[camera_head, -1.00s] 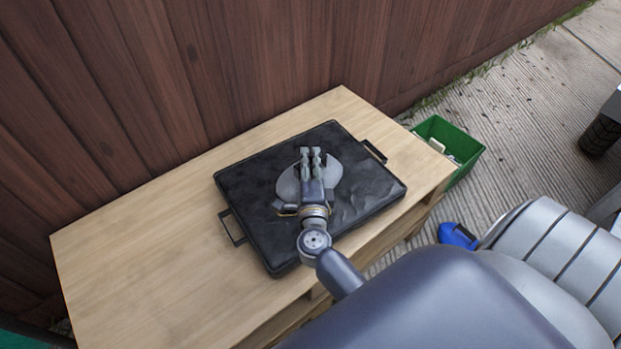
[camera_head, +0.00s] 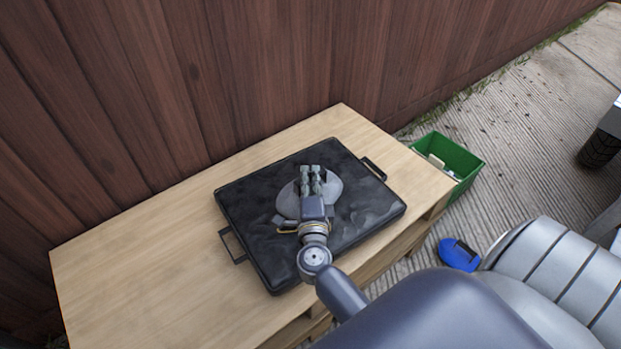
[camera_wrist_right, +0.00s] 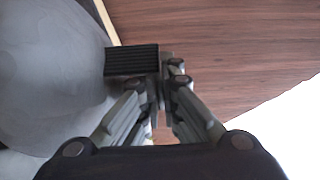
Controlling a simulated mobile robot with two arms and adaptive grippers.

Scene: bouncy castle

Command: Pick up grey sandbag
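The grey sandbag (camera_head: 333,188) is a smooth, rounded grey form lying on a black tray-like base (camera_head: 262,258) with a handle at each end. It fills the left side of the right wrist view (camera_wrist_right: 45,75), very close to the fingers. My right gripper (camera_head: 311,172) is over the sandbag and hides its middle, with its fingertips pointing towards the fence. My left gripper is not in view.
The black base rests on a light wooden table (camera_head: 150,265), whose left part is bare. A dark red wooden fence (camera_head: 250,70) stands close behind. A green box (camera_head: 462,160) and a blue object (camera_head: 458,254) are on the ground to the right.

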